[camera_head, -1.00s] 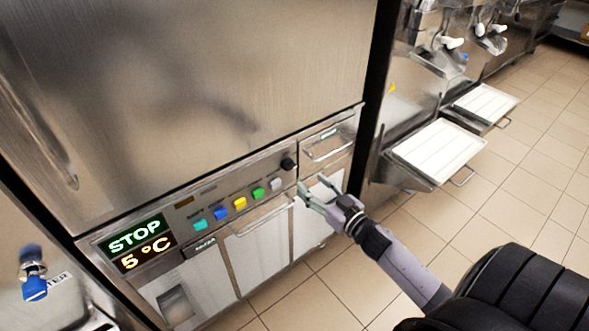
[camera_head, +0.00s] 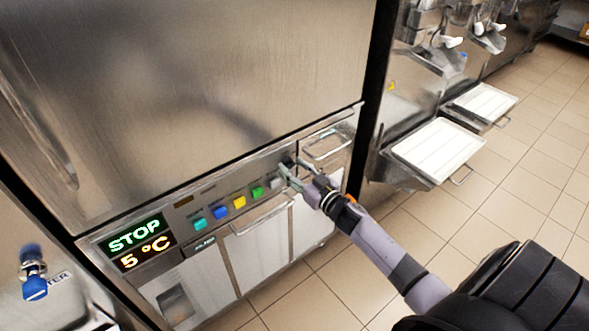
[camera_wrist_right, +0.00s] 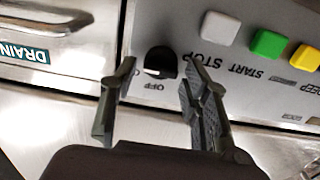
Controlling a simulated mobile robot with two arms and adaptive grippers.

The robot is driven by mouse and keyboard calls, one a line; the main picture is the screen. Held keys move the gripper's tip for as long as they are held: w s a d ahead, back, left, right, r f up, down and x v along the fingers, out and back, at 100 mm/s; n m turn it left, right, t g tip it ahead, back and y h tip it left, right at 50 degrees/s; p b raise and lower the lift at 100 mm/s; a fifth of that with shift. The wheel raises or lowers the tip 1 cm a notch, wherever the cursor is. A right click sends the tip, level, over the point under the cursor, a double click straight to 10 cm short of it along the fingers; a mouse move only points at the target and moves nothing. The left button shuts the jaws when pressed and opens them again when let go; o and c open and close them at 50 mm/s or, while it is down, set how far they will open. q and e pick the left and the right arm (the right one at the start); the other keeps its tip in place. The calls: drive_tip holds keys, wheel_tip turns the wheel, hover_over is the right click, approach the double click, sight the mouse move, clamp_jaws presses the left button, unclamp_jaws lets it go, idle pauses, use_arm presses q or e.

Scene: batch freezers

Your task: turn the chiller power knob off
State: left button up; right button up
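The chiller power knob (camera_wrist_right: 161,62) is black and round with a pale pointer mark, on the steel control panel (camera_wrist_right: 240,85). In the right wrist view it sits between the two fingertips of my right gripper (camera_wrist_right: 158,68), with gaps showing on both sides. An "OFF" label is printed beside it. In the head view my right gripper (camera_head: 288,174) is at the right end of the panel and largely covers the knob (camera_head: 286,161). The gripper is open. My left gripper is not in view.
White, green, yellow, blue and teal buttons (camera_head: 239,202) line the panel left of the knob. A display (camera_head: 138,240) reads STOP and 5 °C. A drawer handle (camera_head: 328,148) is right of the knob. White trays (camera_head: 437,150) jut out at the right.

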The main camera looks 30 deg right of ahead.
drive_tip(key=c, duration=0.9)
drive_tip(key=shift+n, duration=0.4)
drive_tip(key=n, duration=0.3)
drive_tip(key=shift+a+n, duration=0.1)
drive_tip(key=shift+n, duration=0.2)
drive_tip(key=n, duration=0.4)
drive_tip(key=shift+f+n+b, duration=0.15)
drive_tip(key=shift+n+b, duration=0.15)
drive_tip(key=shift+a+f+n+b, duration=0.1)
drive_tip(key=shift+n+b, duration=0.5)
drive_tip(key=shift+n, duration=1.65)
drive_tip(key=shift+a+f+n+b, duration=0.1)
drive_tip(key=shift+n+b, duration=0.45)
drive_tip(key=shift+n, duration=1.7)
